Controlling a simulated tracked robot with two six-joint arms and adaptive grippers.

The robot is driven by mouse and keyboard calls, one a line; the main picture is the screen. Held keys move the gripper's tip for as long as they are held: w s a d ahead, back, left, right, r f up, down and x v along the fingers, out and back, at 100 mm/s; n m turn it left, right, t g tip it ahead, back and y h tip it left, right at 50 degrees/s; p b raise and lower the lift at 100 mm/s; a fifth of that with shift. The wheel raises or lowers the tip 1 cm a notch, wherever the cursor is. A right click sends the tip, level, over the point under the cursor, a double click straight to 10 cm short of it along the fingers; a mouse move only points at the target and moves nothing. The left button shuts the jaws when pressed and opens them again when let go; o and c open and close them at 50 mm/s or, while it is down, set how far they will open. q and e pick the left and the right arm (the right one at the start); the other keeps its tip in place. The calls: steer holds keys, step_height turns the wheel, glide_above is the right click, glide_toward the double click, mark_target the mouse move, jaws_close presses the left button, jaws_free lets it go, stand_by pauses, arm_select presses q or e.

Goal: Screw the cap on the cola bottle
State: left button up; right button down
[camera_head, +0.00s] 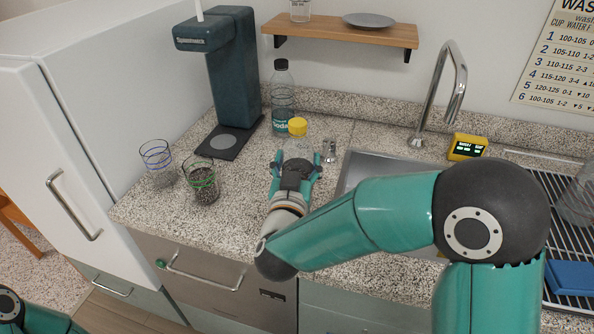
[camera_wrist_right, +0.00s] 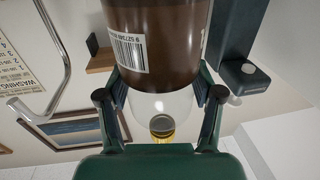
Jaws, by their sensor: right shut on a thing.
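The cola bottle (camera_head: 297,147) stands upright on the speckled counter, with its clear shoulder showing and its lower part hidden behind my right gripper (camera_head: 296,174). A yellow cap (camera_head: 297,127) sits at the top of the bottle; I cannot tell how tight it is. In the right wrist view, which is upside down, the brown body with a barcode label (camera_wrist_right: 150,45) and the yellow cap (camera_wrist_right: 163,138) show. My right gripper's fingers (camera_wrist_right: 160,105) are shut on the bottle from both sides. Of my left arm only a part shows at the lower left; its gripper is out of view.
A soda bottle (camera_head: 283,90) stands just behind. Two glasses, one blue-rimmed (camera_head: 158,165) and one green-rimmed (camera_head: 201,182), stand at left. The sink (camera_head: 360,172) and tap (camera_head: 455,85) are at right.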

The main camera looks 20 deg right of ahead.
step_height(320, 180, down, 3)
steer(key=shift+r, duration=0.2)
steer(key=shift+c, duration=0.9)
jaws_free()
steer(key=b+v, duration=0.2)
steer(key=v, duration=1)
steer(key=shift+r, duration=0.1)
